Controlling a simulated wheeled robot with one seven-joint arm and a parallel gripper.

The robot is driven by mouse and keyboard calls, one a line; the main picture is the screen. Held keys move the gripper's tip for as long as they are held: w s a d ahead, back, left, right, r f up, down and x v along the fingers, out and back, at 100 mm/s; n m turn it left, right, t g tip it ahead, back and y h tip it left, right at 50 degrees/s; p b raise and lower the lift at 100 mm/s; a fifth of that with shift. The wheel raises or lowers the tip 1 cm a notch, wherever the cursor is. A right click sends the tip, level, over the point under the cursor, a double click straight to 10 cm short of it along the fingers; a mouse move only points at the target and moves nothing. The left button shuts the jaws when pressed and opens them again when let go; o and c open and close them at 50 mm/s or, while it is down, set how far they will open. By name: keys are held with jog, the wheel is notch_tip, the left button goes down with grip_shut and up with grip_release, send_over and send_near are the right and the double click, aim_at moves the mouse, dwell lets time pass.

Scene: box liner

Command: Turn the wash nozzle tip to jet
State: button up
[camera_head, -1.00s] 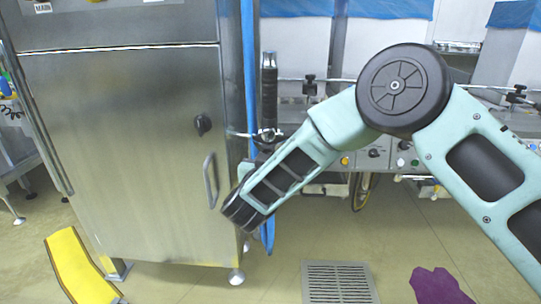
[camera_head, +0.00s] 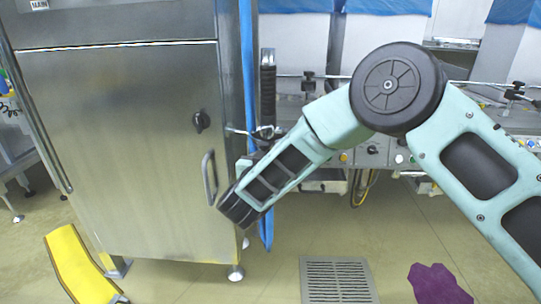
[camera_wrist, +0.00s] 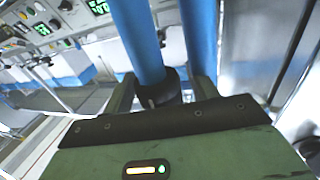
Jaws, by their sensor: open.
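In the wrist view, my gripper (camera_wrist: 163,92) is open, with one finger on each side of a dark ring-shaped collar (camera_wrist: 160,88). The collar sits at the end of a thick blue tube (camera_wrist: 138,38); it looks like the wash nozzle tip, and I cannot tell whether the fingers touch it. Its setting marks are not readable. In the head view, a black ribbed handle (camera_head: 268,85) stands upright beside the cabinet, with a blue hose (camera_head: 247,75) next to it. My forearm hides most of the gripper and the nozzle there.
A steel cabinet (camera_head: 120,150) with a handle (camera_head: 209,178) stands close on the left. A second blue tube (camera_wrist: 199,35) runs near the right finger. A control bench stands behind. A yellow piece (camera_head: 78,265), a floor drain (camera_head: 337,280) and a purple piece (camera_head: 438,284) lie on the floor.

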jog(key=p+v, duration=0.3)
jog(key=v, duration=1.4)
jog(key=shift+s, duration=0.2)
jog(key=shift+r, duration=0.1)
jog(key=w+a+r+n+g+y, duration=0.25)
jog(key=a+r+n+y, duration=0.2)
jog(key=y, duration=0.45)
jog(key=s+r+n+g+y, duration=0.2)
jog(key=s+n+g+y, duration=0.1)
jog(key=s+g, duration=0.35)
jog(key=s+d+f+n+g+h, duration=0.1)
jog(key=s+d+n+g+h, duration=0.4)
jog(key=s+d, duration=1.65)
notch_tip(320, 180, up, 26)
jog(key=w+d+m+g+h+p, duration=0.1)
jog(key=d+g+p, duration=0.2)
jog(key=p, duration=2.3)
jog(key=shift+r+m+p, duration=0.2)
jog(key=shift+m+p, duration=0.1)
jog(key=shift+m, duration=0.05)
